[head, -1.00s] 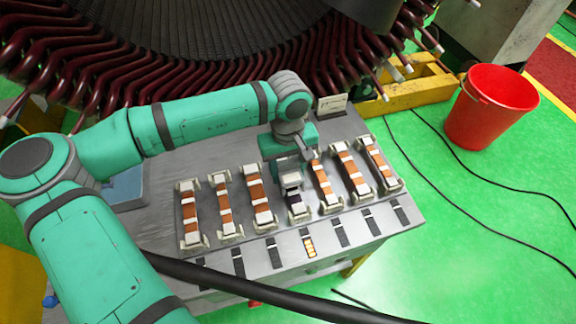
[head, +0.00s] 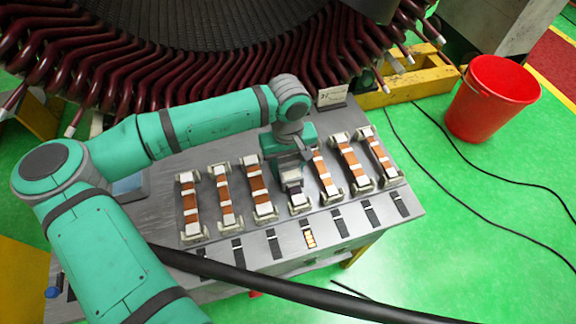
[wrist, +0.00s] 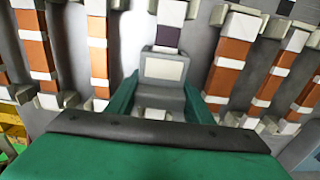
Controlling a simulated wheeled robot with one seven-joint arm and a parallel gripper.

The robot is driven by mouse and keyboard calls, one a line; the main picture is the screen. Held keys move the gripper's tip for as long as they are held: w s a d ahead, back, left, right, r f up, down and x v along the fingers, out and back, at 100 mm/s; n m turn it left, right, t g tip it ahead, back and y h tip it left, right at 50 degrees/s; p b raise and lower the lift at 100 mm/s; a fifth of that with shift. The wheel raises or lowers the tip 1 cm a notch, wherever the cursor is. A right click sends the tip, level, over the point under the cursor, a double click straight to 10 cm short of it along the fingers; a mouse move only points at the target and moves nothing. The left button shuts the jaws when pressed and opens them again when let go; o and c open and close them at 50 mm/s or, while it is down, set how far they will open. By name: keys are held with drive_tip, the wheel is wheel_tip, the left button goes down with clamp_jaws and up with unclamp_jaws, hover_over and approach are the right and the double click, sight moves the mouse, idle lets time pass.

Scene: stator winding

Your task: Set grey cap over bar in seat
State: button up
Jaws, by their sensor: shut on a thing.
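My gripper (head: 291,172) is shut on a grey cap (wrist: 164,72), a blocky piece with a paler face, held between the two green fingers in the wrist view. In the head view the cap (head: 292,177) is at the middle station of the row on the bench. A dark bar (head: 296,190) shows just in front of the cap; it also shows beyond the cap in the wrist view (wrist: 167,38). Its pale seat (head: 300,208) shows at the near end. The far part is hidden by my gripper. I cannot tell whether the cap touches the bar.
Several copper-coloured bars with white bands lie in seats on both sides, close to my gripper, including one on the left (head: 257,188) and one on the right (head: 325,175). A dark cable (head: 240,275) crosses in front of the bench. A red bucket (head: 492,100) stands on the floor at right.

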drive_tip(key=shift+f, duration=0.25)
drive_tip(key=o, duration=1.2)
wheel_tip(320, 180, up, 11)
drive_tip(key=shift+f, duration=0.15)
